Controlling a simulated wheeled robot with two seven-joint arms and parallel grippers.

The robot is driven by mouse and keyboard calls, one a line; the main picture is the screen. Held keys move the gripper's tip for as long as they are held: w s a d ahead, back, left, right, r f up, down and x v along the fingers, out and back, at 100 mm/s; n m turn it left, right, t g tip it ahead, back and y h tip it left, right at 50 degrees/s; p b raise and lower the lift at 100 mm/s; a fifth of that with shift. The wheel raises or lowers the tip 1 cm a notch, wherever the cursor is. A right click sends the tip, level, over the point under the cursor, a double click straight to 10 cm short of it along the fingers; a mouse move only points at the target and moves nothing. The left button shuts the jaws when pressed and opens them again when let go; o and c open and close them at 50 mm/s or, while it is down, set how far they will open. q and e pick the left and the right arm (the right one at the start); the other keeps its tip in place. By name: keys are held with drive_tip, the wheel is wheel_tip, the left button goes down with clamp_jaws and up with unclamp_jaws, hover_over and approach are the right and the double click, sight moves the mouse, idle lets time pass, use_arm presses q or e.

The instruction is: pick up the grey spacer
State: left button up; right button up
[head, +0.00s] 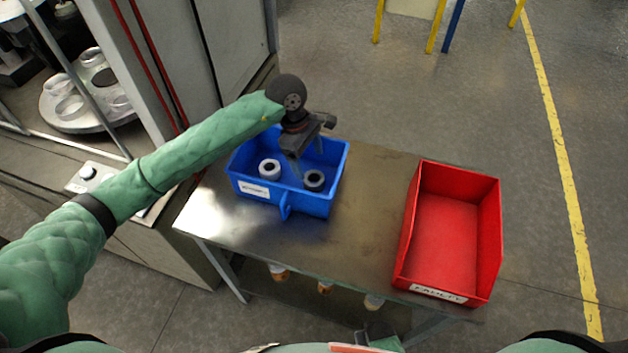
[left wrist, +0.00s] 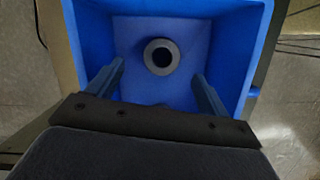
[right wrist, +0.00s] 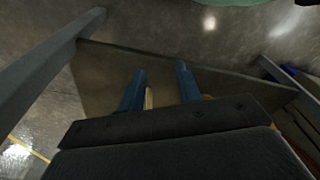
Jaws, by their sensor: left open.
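A dark grey ring-shaped spacer (head: 314,181) stands in the right part of the blue bin (head: 327,206). It also shows in the left wrist view (left wrist: 161,57), with its round hole facing up. A lighter, whitish ring (head: 270,170) sits to its left in the bin and is not visible in the left wrist view. My left gripper (head: 297,172) is open and reaches down over the bin, with its fingers on either side of the dark spacer's line and apart from it. My right gripper (right wrist: 160,80) is open, seen in its own wrist view.
A red bin (head: 445,240) labelled FAULTY stands at the right of the metal table (head: 375,185), with bare tabletop between the bins. A machine with a round plate of rings (head: 85,100) is at the left. Several small capped items (head: 325,287) are under the table.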

sight(314, 178)
use_arm(q)
drive_tip(key=shift+d+f, duration=0.1)
drive_tip(key=shift+f, duration=0.2)
drive_tip(key=p+x, duration=0.3)
drive_tip(key=x, duration=0.1)
drive_tip(key=shift+s+f, duration=0.1)
drive_tip(key=shift+s, duration=0.05)
drive_tip(key=shift+f+p, duration=0.3)
drive_tip(key=shift+f, duration=0.25)
use_arm(e)
wheel_tip(314, 178, down, 8)
drive_tip(key=s+d, duration=0.2)
drive_tip(key=d, duration=0.1)
drive_tip(key=shift+s+t, duration=0.4)
use_arm(q)
drive_tip(key=c, duration=0.9)
drive_tip(key=shift+c, duration=0.9)
drive_tip(key=shift+r, duration=0.1)
use_arm(e)
drive_tip(key=shift+d, duration=0.1)
